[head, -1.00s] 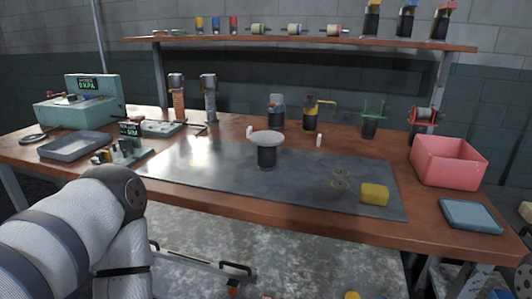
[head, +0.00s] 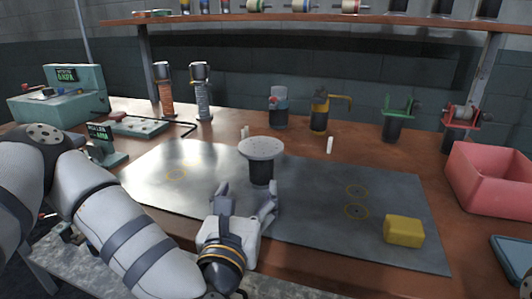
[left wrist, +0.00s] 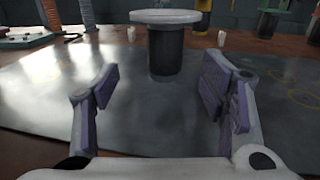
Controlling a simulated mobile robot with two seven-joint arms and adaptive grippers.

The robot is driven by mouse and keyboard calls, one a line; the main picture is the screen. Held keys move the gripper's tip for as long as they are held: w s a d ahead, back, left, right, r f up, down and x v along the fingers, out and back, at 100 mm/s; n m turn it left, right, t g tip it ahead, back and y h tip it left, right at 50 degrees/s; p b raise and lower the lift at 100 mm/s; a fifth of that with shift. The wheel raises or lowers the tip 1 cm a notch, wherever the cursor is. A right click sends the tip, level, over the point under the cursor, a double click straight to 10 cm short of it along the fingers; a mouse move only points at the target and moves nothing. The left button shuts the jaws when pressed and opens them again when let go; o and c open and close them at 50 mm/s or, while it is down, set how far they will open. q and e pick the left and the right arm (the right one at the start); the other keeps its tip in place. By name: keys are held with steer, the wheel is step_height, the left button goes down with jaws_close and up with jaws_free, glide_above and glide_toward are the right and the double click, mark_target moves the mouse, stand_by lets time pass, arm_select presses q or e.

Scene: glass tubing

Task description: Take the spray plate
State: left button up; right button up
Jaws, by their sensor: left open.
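The spray plate (head: 261,149) is a pale round disc on top of a black cylindrical stand (head: 261,172). It stands upright near the middle of the dark metal mat. My left gripper (head: 246,192) is open and empty, just in front of the stand, with its fingers pointing at it. In the left wrist view the plate (left wrist: 166,16) and its stand (left wrist: 166,52) show beyond and between the open fingers (left wrist: 160,90), apart from them. The plate is higher than the fingertips there.
A yellow block (head: 404,231) lies at the mat's right front. A pink bin (head: 490,178) stands at the right. Two small white posts, one of them at right (head: 329,145), stand behind the plate. Several tools line the back. The mat (head: 310,215) is mostly bare around the stand.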

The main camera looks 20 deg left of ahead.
mark_target(259, 167)
arm_select(q)
steer(key=w, duration=1.1)
steer(key=shift+a+r, duration=0.3)
steer(key=shift+r, duration=0.1)
steer(key=c, duration=1.5)
